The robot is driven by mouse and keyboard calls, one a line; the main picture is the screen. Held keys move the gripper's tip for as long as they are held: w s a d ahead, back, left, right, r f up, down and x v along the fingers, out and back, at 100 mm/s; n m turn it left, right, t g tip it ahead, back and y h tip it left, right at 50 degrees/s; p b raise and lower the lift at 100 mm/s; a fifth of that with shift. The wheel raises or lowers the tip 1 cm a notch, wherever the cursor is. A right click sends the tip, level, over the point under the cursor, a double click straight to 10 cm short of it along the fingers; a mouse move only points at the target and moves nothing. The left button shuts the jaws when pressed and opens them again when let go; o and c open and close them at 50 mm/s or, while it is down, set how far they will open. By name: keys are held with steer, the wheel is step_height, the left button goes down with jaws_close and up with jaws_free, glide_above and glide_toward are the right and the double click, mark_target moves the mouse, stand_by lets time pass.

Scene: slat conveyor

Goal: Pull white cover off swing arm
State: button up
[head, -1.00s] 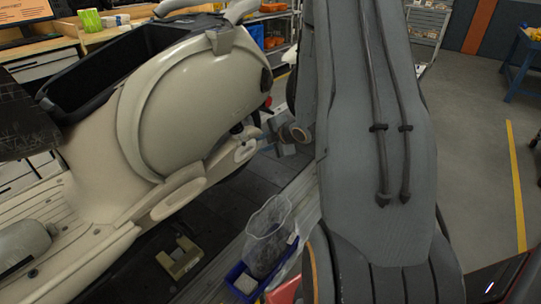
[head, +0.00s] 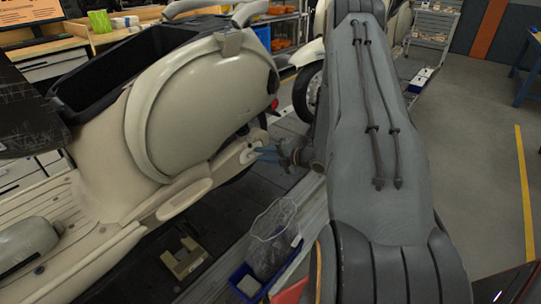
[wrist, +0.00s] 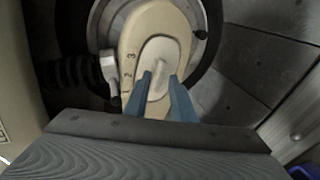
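The cream swing arm (wrist: 137,40) lies in the middle of the wrist view, in front of a dark wheel. The white cover (wrist: 160,51), a rounded oval with a raised rib, sits on its face. It also shows in the head view, small, on the scooter's swing arm (head: 228,160). My gripper (wrist: 160,77) has blue fingers that stand apart, one on each side of the rib. The fingertips are at or very near the cover, and I cannot tell whether they touch it. In the head view my gripper (head: 266,153) reaches left towards the cover.
The cream scooter body (head: 200,100) fills the left. A yellowish block (head: 185,259) lies on the slats. Another wheel (head: 307,90) is behind my arm.

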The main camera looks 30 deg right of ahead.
steer(key=shift+w+a+f, duration=0.2)
steer(key=shift+w+a, duration=0.05)
steer(key=shift+w, duration=0.3)
jaws_close()
